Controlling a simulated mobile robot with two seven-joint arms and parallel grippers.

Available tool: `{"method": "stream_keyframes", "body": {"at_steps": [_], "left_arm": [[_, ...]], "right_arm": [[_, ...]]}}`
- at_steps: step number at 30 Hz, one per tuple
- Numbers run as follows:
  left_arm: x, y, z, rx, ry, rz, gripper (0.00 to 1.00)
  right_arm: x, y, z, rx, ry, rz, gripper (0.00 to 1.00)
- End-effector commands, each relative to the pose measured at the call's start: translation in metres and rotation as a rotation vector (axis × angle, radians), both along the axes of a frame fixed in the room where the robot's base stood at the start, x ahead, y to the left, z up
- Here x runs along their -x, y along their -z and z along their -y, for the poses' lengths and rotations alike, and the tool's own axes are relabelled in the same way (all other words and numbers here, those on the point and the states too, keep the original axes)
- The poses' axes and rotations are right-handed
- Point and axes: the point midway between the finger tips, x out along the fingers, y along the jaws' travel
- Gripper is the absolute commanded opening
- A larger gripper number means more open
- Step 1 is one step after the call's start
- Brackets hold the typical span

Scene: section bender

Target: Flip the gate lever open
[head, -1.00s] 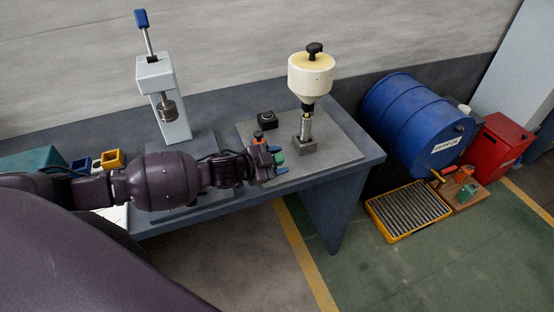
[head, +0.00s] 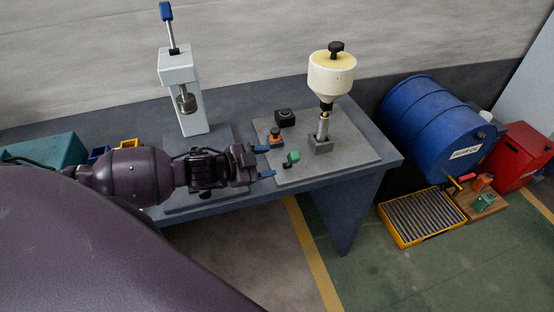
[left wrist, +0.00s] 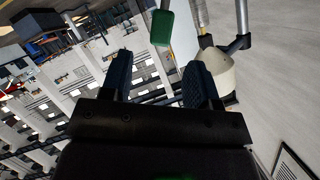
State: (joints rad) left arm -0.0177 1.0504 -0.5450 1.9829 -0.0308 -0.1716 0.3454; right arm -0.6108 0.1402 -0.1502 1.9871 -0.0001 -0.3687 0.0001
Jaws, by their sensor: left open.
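A green-ended handle (head: 291,158) stands on the grey plate (head: 340,160) in front of the hopper post; it looks like the gate lever. The green grip also shows at the top of the left wrist view (left wrist: 162,27), beyond my fingertips. My left gripper (head: 268,161) comes in from the left, with its blue-tipped fingers spread and empty. The fingers are just left of the handle, apart from it. In the left wrist view the open gap (left wrist: 158,65) lies below the green grip. My right gripper is not in view.
A cream hopper (head: 331,75) on a post and an orange-and-black knob (head: 275,138) are close to the handle. A black block (head: 285,118) sits behind. A grey press (head: 182,90) stands at left. A blue drum (head: 430,125) lies right of the bench.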

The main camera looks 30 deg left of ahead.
Motion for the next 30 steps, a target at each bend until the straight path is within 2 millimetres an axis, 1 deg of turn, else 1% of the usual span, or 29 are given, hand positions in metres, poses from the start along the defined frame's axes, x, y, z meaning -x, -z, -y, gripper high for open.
{"method": "stream_keyframes", "body": {"at_steps": [3,7,18,24,27,30], "left_arm": [[0.009,-0.003,-0.005,-0.001,-0.001,-0.001,0.55],[0.013,-0.005,-0.007,-0.001,0.0,0.0,0.55],[0.014,-0.006,-0.007,0.0,0.0,0.0,0.55],[0.014,-0.005,-0.007,0.0,0.0,0.0,0.55],[0.015,-0.003,-0.006,0.008,-0.005,-0.002,0.55],[0.019,0.004,0.0,0.032,-0.024,-0.01,0.55]], "right_arm": [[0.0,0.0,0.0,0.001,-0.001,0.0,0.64],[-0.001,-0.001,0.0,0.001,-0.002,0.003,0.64],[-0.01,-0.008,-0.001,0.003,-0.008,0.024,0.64],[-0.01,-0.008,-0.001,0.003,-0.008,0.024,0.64],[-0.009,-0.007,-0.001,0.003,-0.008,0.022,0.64],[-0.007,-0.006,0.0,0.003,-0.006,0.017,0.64]]}}
